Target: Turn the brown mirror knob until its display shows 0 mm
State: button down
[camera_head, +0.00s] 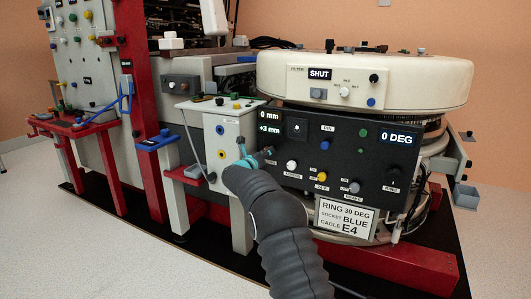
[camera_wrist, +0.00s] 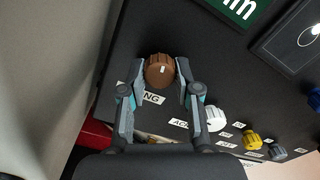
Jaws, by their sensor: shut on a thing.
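The brown mirror knob (camera_wrist: 159,71) sits on the dark panel, with a white mark on its face. My gripper (camera_wrist: 161,78) has one finger on each side of the knob and is shut on it. In the head view my gripper (camera_head: 266,154) is at the left part of the black control panel (camera_head: 340,133) and hides the knob. Two small readouts above it show "0 mm" (camera_head: 269,116) and "+3 mm" (camera_head: 269,129). In the wrist view a green display (camera_wrist: 238,10) is cut off by the top edge; only part of its text shows.
A white knob (camera_wrist: 215,119), a yellow knob (camera_wrist: 252,140) and a grey knob (camera_wrist: 277,153) are to the right of my gripper. A cream housing marked SHUT (camera_head: 365,80) overhangs the panel. A white box (camera_head: 221,135) stands to the left, with a cable.

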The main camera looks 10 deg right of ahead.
jog(key=shift+r+n+p, duration=0.2)
jog(key=shift+n+p, duration=3.2)
jog(key=shift+n, duration=3)
jog(key=c, duration=0.8)
grip_release()
